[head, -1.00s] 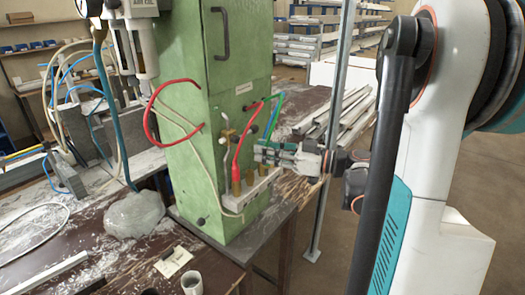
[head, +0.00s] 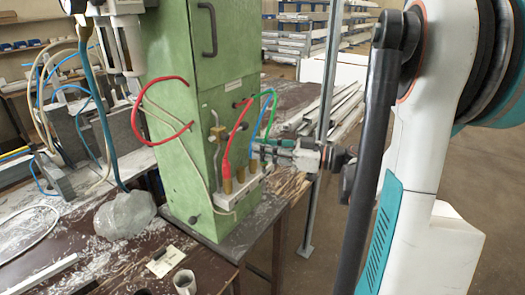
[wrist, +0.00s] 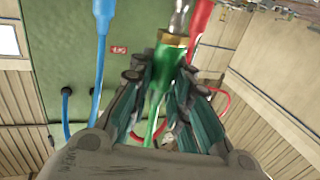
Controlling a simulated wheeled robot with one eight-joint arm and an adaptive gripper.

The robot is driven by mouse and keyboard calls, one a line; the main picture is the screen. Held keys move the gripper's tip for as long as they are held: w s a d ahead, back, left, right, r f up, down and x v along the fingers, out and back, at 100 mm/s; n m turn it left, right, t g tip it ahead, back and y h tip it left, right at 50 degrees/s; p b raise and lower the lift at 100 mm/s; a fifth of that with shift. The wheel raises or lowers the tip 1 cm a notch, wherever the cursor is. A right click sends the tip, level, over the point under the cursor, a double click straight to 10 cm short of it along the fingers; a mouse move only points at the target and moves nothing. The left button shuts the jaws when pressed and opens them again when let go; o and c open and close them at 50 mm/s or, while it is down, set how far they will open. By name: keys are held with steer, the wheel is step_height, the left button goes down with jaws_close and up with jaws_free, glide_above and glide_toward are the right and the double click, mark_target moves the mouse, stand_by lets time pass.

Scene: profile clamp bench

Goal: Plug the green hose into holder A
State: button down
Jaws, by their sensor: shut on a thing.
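My gripper (wrist: 160,88) is shut on the green hose's plug (wrist: 154,103), which has a brass collar and a metal tip. In the head view my gripper (head: 257,150) is at the right end of the white holder block (head: 236,196). The green hose (head: 273,102) loops up from it to the cabinet. The block carries several brass sockets; a red plug (head: 226,166) stands in the leftmost one. I cannot read which holder is A. Whether the green plug's tip touches any socket is not clear.
The green cabinet (head: 165,170) stands behind the block. A blue hose (head: 266,128) runs close to my gripper, and its blue plug (wrist: 103,14) shows in the wrist view. A red plug (wrist: 201,17) is close to the green plug's tip. A metal post (head: 323,110) stands to the right.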

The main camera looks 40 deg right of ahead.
steer(key=w+d+b, duration=0.1)
steer(key=w+d, duration=0.2)
steer(key=d, duration=0.6)
steer(key=w+d, duration=0.3)
steer(key=d, duration=0.5)
steer(key=shift+w+d+f+b, duration=0.2)
steer(key=shift+d+f+b, duration=0.15)
steer(key=shift+d+b, duration=0.05)
stand_by(1.6)
steer(key=shift+w+a, duration=0.85)
steer(key=shift+w, duration=1.4)
steer(key=shift+w+a, duration=0.8)
steer(key=shift+w, duration=1.5)
steer(key=shift+w+a, duration=0.85)
steer(key=shift+w, duration=1.4)
